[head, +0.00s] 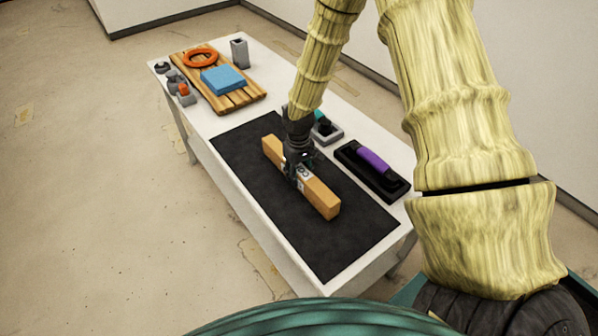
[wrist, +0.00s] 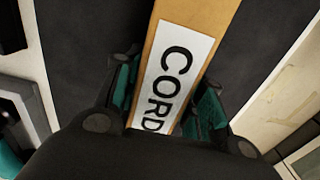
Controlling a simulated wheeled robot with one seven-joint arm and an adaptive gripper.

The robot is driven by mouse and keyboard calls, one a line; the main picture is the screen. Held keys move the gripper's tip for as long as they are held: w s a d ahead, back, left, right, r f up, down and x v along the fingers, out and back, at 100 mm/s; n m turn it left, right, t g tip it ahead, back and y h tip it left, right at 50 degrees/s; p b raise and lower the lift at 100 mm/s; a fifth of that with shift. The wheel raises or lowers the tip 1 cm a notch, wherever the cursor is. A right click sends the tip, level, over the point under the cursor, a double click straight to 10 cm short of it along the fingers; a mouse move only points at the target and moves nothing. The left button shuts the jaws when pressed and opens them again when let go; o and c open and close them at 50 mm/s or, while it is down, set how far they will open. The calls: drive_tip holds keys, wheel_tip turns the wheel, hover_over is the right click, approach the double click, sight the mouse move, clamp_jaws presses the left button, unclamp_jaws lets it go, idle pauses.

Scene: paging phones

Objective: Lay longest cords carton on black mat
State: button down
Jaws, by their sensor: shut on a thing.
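A long tan carton (head: 319,199) lies lengthwise over the black mat (head: 345,243) in the head view. In the wrist view the carton (wrist: 219,18) carries a white label reading "CORD", partly cut off by my gripper. My gripper (head: 297,172) is shut on the carton near its middle, with a finger on each side; the fingers also show in the wrist view (wrist: 165,100). The carton is on or just above the mat; I cannot tell whether it touches. The black mat (wrist: 85,45) shows around the carton in the wrist view.
A black tool with a purple handle (head: 373,159) and a grey holder (head: 328,131) stand right of the mat. A wooden slatted board (head: 241,98) at the far end bears an orange ring (head: 200,58) and a blue block (head: 222,79). A grey cup (head: 239,53) stands behind.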

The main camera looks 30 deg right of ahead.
sight(298, 168)
drive_tip(key=c, duration=0.9)
unclamp_jaws()
drive_tip(key=shift+f, duration=0.1)
drive_tip(key=shift+r+b, duration=1.65)
drive_tip(key=shift+r, duration=4.5)
